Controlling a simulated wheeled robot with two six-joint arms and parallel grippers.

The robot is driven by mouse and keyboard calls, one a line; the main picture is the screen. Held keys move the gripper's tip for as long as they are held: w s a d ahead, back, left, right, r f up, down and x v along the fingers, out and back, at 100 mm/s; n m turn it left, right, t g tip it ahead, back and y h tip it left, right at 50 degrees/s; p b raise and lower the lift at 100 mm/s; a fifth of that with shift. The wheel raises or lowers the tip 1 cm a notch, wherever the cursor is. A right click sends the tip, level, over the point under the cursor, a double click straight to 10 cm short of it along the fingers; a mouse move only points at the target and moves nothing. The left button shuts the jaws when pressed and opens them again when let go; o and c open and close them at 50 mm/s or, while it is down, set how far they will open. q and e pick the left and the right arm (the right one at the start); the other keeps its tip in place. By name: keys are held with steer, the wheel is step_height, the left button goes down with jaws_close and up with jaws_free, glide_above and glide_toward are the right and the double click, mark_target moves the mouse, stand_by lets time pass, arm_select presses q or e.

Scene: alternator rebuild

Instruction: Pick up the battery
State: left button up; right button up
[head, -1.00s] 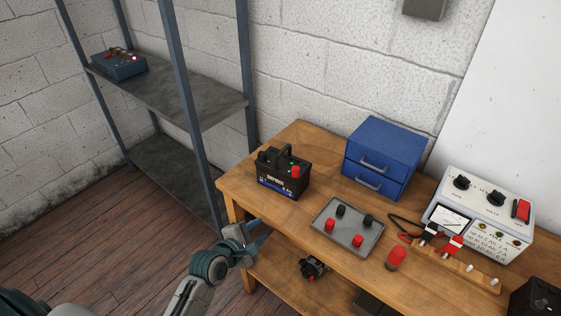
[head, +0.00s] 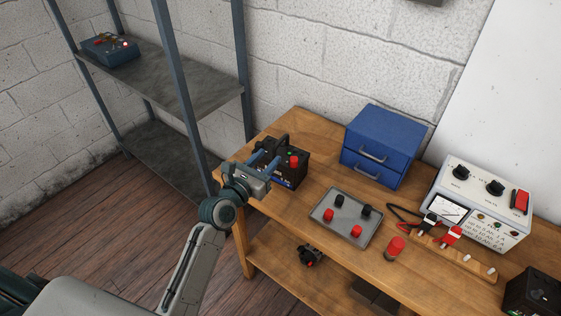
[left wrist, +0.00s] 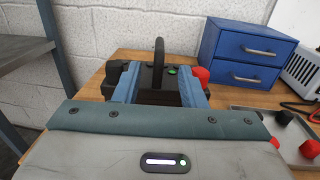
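The battery (head: 293,174) is a black box with a looped carry handle and a red terminal cap. It stands upright at the left end of the wooden workbench (head: 308,200). My left gripper (head: 268,160) is at the battery's near left side and hides part of it. In the left wrist view its two blue fingers stand apart, with the battery's handle (left wrist: 159,62) upright between them and a gap on each side. The gripper is open and holds nothing. My right gripper is not in view.
A blue drawer box (head: 384,145) stands behind right of the battery. A grey tray (head: 345,232) with red and black caps lies to the right. A meter unit (head: 480,200) stands further right. A metal shelf (head: 165,85) is at the left.

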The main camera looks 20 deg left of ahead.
mark_target(273, 152)
arm_select(q)
steer(key=x, duration=0.5)
steer(key=p+x, duration=0.1)
steer(key=x, duration=0.1)
steer(key=shift+w+r, duration=0.15)
steer(key=shift+r, duration=0.25)
steer(key=shift+w+d+f, duration=0.1)
steer(key=shift+w+d, duration=0.05)
steer(key=shift+w, duration=0.25)
steer(key=shift+s, duration=0.1)
jaws_close()
stand_by(0.5)
